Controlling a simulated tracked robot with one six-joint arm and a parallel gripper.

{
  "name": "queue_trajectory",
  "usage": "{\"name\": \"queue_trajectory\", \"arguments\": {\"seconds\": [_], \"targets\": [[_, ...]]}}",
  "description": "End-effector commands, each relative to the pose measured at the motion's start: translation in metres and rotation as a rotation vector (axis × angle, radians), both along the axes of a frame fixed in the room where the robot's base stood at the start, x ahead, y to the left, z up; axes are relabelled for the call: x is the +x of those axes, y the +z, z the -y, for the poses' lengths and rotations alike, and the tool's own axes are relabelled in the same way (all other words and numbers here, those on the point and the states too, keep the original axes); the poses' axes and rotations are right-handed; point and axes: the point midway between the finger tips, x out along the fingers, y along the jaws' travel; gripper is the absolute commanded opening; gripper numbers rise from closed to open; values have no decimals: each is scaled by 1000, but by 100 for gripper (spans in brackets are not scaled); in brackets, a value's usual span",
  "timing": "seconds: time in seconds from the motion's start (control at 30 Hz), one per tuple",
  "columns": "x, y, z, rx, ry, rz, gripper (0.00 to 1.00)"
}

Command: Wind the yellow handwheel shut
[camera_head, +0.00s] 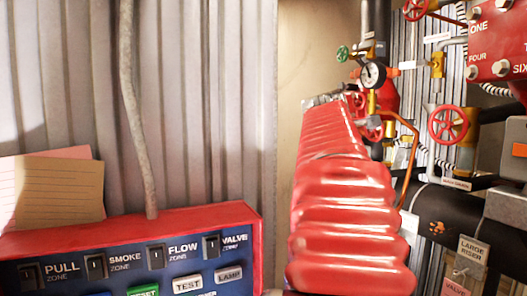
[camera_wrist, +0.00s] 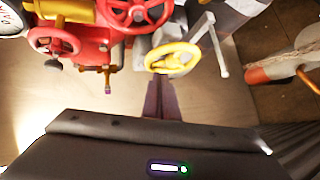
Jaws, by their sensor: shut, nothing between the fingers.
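The yellow handwheel (camera_wrist: 171,60) shows in the wrist view, above the middle of the picture. It is a small spoked wheel, seen at a slant. My gripper (camera_wrist: 161,80) is shut and empty, with its dark fingers pointing up the picture. The fingertips end at the lower edge of the wheel's rim in the picture; I cannot tell whether they touch it. In the head view I cannot make out the yellow wheel or my gripper, and my red ribbed arm cover blocks part of the pipework.
Red handwheels (camera_wrist: 136,12) and (camera_wrist: 54,40) stand above and left of the yellow one, with a grey lever (camera_wrist: 218,50) at its right. In the head view, a red handwheel (camera_head: 448,125) and gauge (camera_head: 372,74) stand right, a control panel (camera_head: 140,255) lower left.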

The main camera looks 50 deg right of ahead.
Motion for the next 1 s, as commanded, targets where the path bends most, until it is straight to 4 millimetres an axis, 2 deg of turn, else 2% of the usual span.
{"name": "queue_trajectory", "arguments": {"seconds": [0.1,0.4,0.77,1.0], "targets": [[-4,6,7,-1,-1,1,0],[12,-25,13,1,2,-2,0],[-4,-50,6,1,-2,0,0],[-6,-49,10,0,-3,-1,0]]}}
